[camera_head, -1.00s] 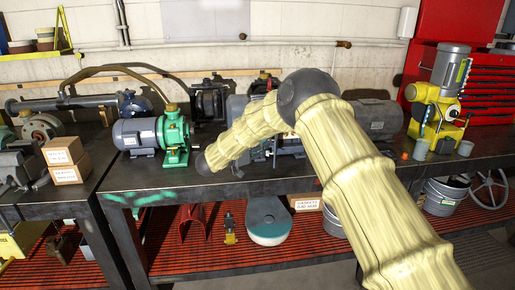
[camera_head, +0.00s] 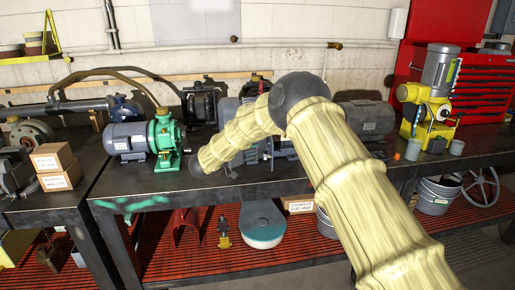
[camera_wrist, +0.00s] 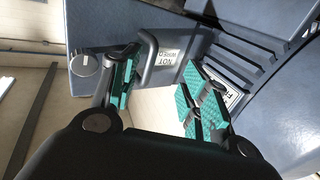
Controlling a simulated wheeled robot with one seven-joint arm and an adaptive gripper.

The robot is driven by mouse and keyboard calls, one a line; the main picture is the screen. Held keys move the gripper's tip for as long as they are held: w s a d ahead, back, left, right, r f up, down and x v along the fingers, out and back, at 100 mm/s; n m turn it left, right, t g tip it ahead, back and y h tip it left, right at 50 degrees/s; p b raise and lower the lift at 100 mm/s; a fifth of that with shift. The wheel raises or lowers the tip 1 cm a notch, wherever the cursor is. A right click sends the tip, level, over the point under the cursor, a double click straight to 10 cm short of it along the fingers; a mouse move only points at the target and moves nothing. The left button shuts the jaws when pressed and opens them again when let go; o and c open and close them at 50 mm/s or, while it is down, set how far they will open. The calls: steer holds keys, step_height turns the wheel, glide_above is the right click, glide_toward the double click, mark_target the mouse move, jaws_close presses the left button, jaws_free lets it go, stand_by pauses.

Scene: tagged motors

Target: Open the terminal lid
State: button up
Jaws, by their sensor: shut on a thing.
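In the wrist view a blue-grey terminal lid (camera_wrist: 108,22) with a white "NOT WIRED" label (camera_wrist: 167,56) carries a dark bent handle (camera_wrist: 148,62). A round grey knob (camera_wrist: 84,64) shows left of the fingers. The motor's blue-grey finned body (camera_wrist: 285,105) lies to the right. In the head view the motor (camera_head: 253,152) is largely covered by my arm, and my gripper is hidden there.
A green pump with a grey motor (camera_head: 163,140) stands left on the dark bench (camera_head: 150,185). Cardboard boxes (camera_head: 55,166) stand further left. A yellow machine (camera_head: 430,112) and small grey cups (camera_head: 413,150) stand right. A dark grey motor (camera_head: 366,118) sits behind my arm.

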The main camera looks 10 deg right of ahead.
steer(key=shift+d+r, duration=0.15)
steer(key=shift+d, duration=0.2)
steer(key=shift+a, duration=0.1)
steer(key=v, duration=1.2)
